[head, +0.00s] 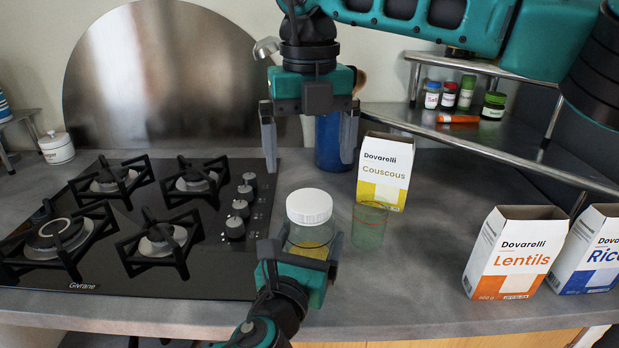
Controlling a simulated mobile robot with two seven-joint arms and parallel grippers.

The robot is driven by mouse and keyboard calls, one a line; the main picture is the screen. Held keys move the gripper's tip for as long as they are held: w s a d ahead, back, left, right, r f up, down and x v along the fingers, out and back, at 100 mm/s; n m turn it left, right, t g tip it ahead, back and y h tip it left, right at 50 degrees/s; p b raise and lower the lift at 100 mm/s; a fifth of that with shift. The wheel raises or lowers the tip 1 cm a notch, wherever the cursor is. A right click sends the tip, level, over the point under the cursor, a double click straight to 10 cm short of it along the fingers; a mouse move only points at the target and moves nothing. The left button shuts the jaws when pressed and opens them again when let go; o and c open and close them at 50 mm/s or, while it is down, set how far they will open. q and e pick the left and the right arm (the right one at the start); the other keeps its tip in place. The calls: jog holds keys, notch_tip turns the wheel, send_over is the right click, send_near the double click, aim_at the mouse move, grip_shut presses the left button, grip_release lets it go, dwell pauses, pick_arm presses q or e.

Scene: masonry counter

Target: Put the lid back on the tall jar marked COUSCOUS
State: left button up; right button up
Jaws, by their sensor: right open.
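A clear jar (310,236) with yellow contents stands on the counter right of the hob. A white screw-type lid (309,206) sits on top of its mouth and looks level; I cannot tell whether it is tightened. No marking on the jar is readable. My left gripper (302,250) comes from below, with its fingers on either side of the jar's body, shut on it and hiding its lower part. My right gripper (310,158) hangs above and behind the lid, pointing down, open and empty, with its fingers wide apart.
A greenish glass (369,226) stands close right of the jar, with a Couscous box (385,171) behind it. A blue container (329,142) stands behind the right gripper. Lentils (515,252) and Rice (590,250) boxes stand right. The hob (130,270) is left. Counter between glass and Lentils is clear.

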notch_tip(320, 180, up, 5)
jog(key=shift+f, duration=0.1)
pick_arm(q)
jog(key=o, duration=1.8)
jog(key=shift+o, duration=0.2)
jog(key=v, duration=1.3)
pick_arm(e)
jog(key=shift+s, duration=0.1)
